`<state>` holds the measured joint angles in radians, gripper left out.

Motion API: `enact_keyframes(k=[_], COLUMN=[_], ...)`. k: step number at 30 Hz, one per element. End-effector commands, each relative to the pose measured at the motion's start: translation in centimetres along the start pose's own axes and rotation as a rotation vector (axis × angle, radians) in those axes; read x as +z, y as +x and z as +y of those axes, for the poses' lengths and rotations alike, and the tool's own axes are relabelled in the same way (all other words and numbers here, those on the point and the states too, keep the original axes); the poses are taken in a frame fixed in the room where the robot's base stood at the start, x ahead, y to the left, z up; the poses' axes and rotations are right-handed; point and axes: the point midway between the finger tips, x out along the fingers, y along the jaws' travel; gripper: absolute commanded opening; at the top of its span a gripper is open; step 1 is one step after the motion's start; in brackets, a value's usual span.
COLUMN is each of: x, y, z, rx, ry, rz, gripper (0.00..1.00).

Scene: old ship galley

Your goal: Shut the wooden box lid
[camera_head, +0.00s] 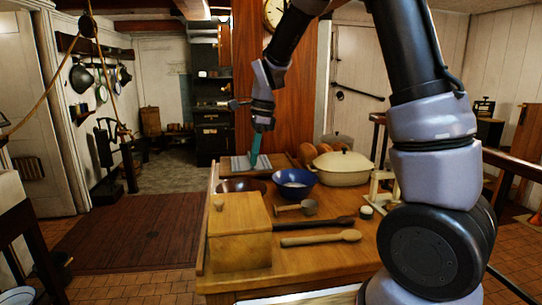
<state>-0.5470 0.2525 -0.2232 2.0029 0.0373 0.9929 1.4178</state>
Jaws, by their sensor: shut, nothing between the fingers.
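The wooden box (240,250) stands at the near left corner of the wooden counter. Its lid (237,211) looks flat on top, with a small round knob at its left edge. I see no clear gap between lid and box. My gripper (254,163) points down, with teal fingers shut and empty. In the picture it is above and beyond the box, over the far part of the counter, apart from the lid.
Round loaves (306,153) sit farther back.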

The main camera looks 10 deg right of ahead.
Motion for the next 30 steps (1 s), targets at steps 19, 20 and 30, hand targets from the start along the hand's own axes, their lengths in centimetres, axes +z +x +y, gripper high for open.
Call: enact_keyframes(k=[19,20,30], x=[8.7,8.9,10.8], y=[7.0,7.4,11.5], z=[0.2,0.1,0.2], rx=[0.0,0.0,-0.002], ry=[-0.007,-0.005,-0.005], rz=[0.619,0.645,0.903], gripper=[0.0,0.0,0.0])
